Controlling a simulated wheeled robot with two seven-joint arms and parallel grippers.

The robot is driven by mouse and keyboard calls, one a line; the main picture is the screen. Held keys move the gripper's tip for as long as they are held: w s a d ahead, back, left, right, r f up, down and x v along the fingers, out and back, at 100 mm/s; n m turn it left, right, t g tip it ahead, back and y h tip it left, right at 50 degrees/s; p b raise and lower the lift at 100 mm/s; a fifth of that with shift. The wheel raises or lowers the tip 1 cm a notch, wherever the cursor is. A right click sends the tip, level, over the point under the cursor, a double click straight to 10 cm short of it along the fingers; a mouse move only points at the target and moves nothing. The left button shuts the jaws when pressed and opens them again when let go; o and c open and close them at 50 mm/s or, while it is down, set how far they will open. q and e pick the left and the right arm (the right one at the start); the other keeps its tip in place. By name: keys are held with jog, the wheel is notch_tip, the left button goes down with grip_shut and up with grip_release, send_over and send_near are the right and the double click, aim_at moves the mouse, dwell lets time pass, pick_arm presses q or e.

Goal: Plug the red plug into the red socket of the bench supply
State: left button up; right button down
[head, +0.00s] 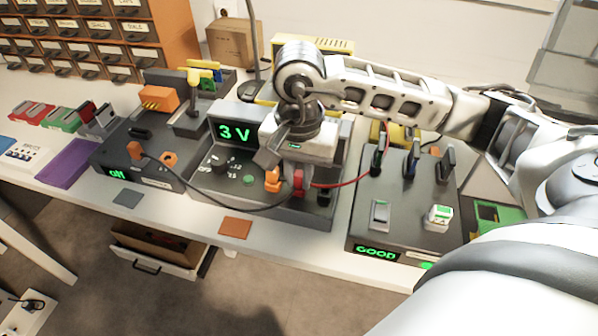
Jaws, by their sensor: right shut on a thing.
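The bench supply (216,182) is a grey unit in the middle with a green "3 V" display and a knob. My right gripper (286,178) reaches in from the right and points down over the right part of its panel. It is shut on the red plug (298,182), which is at or just above the panel. A red lead (345,184) runs from the plug to the right. The red socket is hidden, so I cannot tell whether the plug is seated. An orange piece (272,181) is just left of the plug. My left gripper is out of view.
A grey unit (400,220) marked "GOOD" stands right, with levers. Another unit (120,150) with orange parts stands left; a dark lead (215,200) crosses from it. An orange pad (235,227) lies in front. An open drawer (160,262) hangs below the bench edge.

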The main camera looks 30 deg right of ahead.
aim_at(299, 174)
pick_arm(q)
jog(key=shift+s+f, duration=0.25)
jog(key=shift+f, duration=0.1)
pick_arm(e)
jog(key=c, duration=1.3)
grip_release()
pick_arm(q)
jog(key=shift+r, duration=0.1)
pick_arm(e)
jog(key=shift+r, duration=0.35)
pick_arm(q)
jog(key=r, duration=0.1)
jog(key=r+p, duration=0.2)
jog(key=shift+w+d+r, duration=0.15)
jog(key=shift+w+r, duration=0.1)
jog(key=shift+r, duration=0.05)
pick_arm(e)
notch_tip(299, 174, up, 15)
jog(key=shift+r, duration=0.1)
